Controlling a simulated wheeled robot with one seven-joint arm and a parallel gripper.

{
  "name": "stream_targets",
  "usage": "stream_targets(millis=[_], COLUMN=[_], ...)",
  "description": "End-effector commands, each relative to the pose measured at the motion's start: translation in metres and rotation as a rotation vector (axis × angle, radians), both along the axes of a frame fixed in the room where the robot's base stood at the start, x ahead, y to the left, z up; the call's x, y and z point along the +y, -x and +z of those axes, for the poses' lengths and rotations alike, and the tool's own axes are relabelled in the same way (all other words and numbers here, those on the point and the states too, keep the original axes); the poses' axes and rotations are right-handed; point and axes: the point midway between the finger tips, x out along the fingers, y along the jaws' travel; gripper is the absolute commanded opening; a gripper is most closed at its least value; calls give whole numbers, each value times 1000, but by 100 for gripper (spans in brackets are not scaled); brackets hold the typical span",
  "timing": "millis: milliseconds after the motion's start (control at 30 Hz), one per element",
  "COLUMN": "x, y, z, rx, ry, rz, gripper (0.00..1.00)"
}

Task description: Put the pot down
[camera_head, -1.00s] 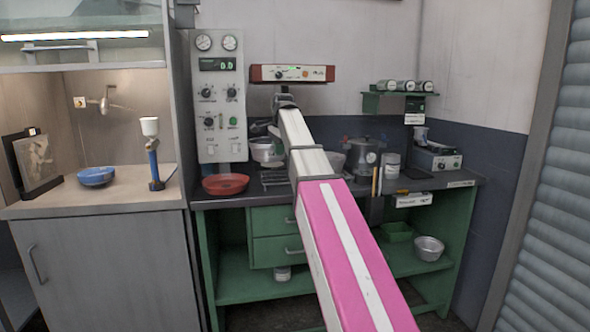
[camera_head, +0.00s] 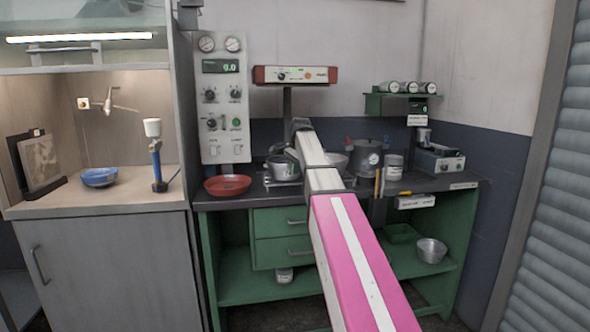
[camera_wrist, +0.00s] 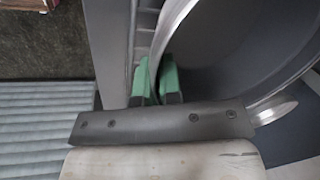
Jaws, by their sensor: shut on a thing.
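A grey metal pot (camera_head: 280,170) is at the left of my arm in the head view, over or on the dark rack on the worktop. I cannot tell whether its base touches the rack. In the wrist view the pot (camera_wrist: 235,60) fills the right side, its pale rim curving past the jaws. My gripper (camera_wrist: 156,88), with green fingertips, is shut on the pot's wall at the rim. In the head view my arm hides the fingertips.
A red bowl (camera_head: 228,185) sits left of the pot on the dark worktop (camera_head: 450,183). A lidded pot (camera_head: 368,158), a can (camera_head: 394,166) and a scale-like device (camera_head: 440,163) stand to the right.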

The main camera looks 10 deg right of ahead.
Motion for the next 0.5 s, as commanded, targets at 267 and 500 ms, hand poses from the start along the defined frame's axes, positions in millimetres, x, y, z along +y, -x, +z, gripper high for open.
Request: stream_targets(millis=[267,500], x=[0,0], y=[0,0], z=[-2,-2], rx=[0,0], ry=[0,0], rz=[0,0], gripper=[12,31])
